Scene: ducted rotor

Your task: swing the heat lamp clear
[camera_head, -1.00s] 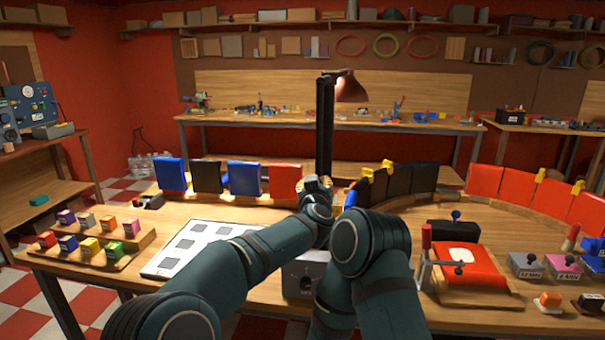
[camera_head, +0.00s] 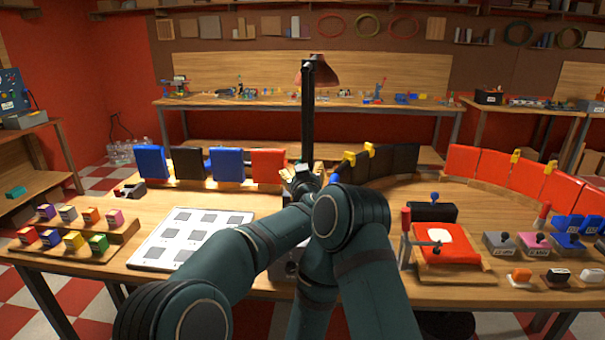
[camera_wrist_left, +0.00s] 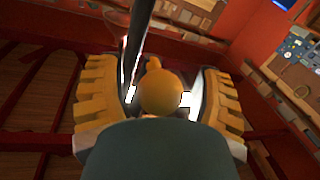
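The heat lamp has a copper shade (camera_head: 319,70) on a tall black post (camera_head: 308,115), standing at the middle of the workbench in the head view. The shade now shows mostly behind the post top. My left gripper (camera_head: 302,178) is low by the post, partly hidden by my own arm links. In the left wrist view its yellow fingers (camera_wrist_left: 160,98) sit on both sides of a round orange-tan knob (camera_wrist_left: 160,90), and appear shut on it. The black post (camera_wrist_left: 140,40) rises beyond. My right gripper is not in view.
A white tray with dark squares (camera_head: 150,255) lies left of my arm. A red press (camera_head: 440,247) and stamp-like blocks (camera_head: 500,243) are at the right.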

